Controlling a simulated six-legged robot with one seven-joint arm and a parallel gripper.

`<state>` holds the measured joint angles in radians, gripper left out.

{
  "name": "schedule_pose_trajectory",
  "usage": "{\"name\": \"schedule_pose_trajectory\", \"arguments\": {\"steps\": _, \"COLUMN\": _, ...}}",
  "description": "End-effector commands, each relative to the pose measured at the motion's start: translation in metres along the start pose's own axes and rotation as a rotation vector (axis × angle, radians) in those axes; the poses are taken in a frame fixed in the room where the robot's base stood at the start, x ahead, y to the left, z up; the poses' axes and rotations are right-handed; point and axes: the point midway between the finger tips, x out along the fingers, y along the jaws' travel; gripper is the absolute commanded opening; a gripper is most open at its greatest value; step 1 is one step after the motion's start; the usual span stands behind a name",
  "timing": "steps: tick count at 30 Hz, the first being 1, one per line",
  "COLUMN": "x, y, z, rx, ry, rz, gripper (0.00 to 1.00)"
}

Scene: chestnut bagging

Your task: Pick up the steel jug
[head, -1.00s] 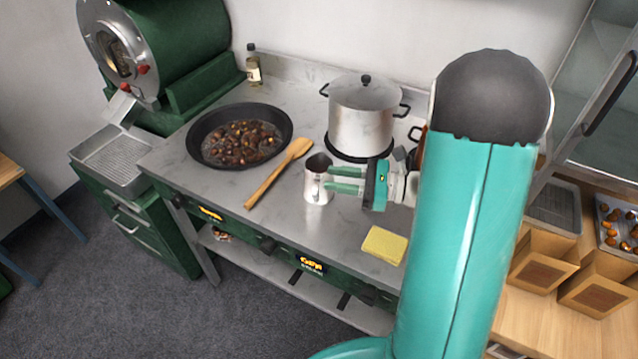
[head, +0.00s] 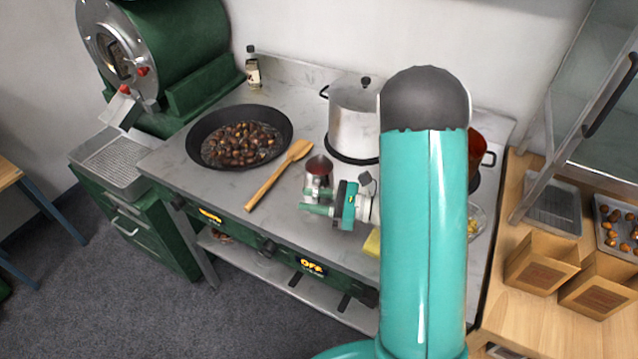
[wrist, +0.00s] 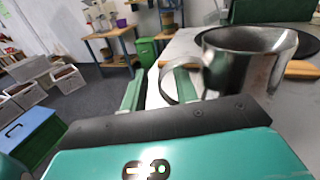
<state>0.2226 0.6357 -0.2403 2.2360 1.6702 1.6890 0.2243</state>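The steel jug (head: 319,172) stands upright on the grey stove top, right of the wooden spoon. In the head view my gripper (head: 310,202) is just in front of the jug, its fingers pointing left and overlapping the jug's lower part. In the wrist view the jug (wrist: 245,62) is on the right, with its loop handle towards my gripper (wrist: 158,82). The two green fingers are apart. The right finger overlaps the handle loop, and the handle's outer curve shows between the fingers. I cannot tell whether they touch it.
A black pan (head: 240,137) of chestnuts lies left of the wooden spoon (head: 279,174). A lidded pot (head: 352,122) stands behind the jug. A yellow sponge (head: 372,243) is partly hidden by my arm. Paper boxes (head: 541,262) stand on the wooden counter at right.

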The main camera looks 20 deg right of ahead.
Motion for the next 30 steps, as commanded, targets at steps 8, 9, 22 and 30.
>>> {"name": "schedule_pose_trajectory", "arguments": {"steps": 8, "x": 0.0173, "y": -0.0003, "z": 0.0004, "rx": -0.001, "ry": -0.001, "rz": -0.002, "gripper": 0.3}}
{"name": "schedule_pose_trajectory", "arguments": {"steps": 9, "x": 0.0172, "y": -0.0004, "z": 0.0004, "rx": -0.001, "ry": -0.001, "rz": -0.002, "gripper": 0.3}}
{"name": "schedule_pose_trajectory", "arguments": {"steps": 22, "x": 0.0169, "y": -0.0004, "z": 0.0005, "rx": -0.001, "ry": -0.001, "rz": -0.001, "gripper": 0.0}}
{"name": "schedule_pose_trajectory", "arguments": {"steps": 30, "x": 0.0169, "y": -0.0004, "z": 0.0007, "rx": -0.002, "ry": -0.001, "rz": -0.001, "gripper": 0.0}}
